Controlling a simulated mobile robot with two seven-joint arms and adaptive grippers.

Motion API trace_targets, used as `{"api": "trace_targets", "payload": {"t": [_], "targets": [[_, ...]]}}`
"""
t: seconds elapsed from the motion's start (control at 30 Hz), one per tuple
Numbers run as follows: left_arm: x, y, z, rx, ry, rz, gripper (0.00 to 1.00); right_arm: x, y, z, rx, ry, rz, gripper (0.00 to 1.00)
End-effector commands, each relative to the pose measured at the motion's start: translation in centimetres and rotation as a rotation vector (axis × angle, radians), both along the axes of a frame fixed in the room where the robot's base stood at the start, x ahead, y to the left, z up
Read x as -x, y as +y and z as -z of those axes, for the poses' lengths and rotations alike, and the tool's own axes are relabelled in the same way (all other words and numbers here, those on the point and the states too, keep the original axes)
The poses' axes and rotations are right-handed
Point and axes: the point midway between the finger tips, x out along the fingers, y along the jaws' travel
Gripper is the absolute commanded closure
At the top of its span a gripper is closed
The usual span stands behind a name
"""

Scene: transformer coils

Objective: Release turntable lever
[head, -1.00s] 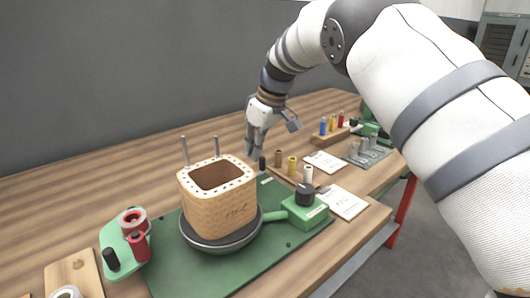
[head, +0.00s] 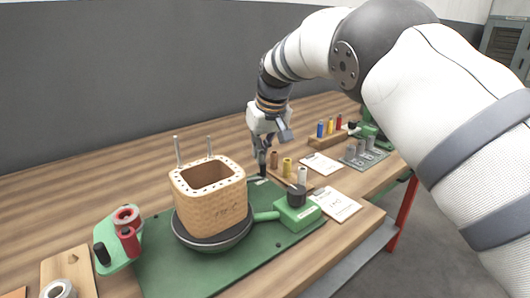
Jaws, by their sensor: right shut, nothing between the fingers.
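The turntable (head: 182,238) is a dark round plate on a green board (head: 188,275). A tan wound coil form (head: 212,212) with two metal rods stands on it. My right gripper (head: 262,170) points down, shut and empty, over the far right edge of the board. A small dark upright handle, probably the lever, is at that spot and is mostly hidden by the fingers. I cannot tell whether they touch it. My left gripper is out of view.
A green box with a black knob (head: 297,197) sits on the board's right. Cards (head: 337,204) lie further right. A green holder with red spools (head: 128,232) is at left. The back left table is clear.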

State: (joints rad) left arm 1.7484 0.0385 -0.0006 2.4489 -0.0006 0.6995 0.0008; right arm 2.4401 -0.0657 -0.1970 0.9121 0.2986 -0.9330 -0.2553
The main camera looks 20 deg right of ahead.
Motion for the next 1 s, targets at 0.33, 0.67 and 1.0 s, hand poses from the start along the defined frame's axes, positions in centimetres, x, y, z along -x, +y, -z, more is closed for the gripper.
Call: {"api": "trace_targets", "payload": {"t": [0.33,0.67,1.0], "targets": [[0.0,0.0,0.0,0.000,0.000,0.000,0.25,0.1,0.1,0.1,0.000,0.006,-0.002,1.00],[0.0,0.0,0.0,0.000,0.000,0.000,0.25,0.7,0.0,-1.7,0.000,0.005,-0.002,1.00],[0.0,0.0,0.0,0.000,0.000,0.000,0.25,3.1,-0.2,-9.0,0.000,0.001,-0.002,1.00]]}}
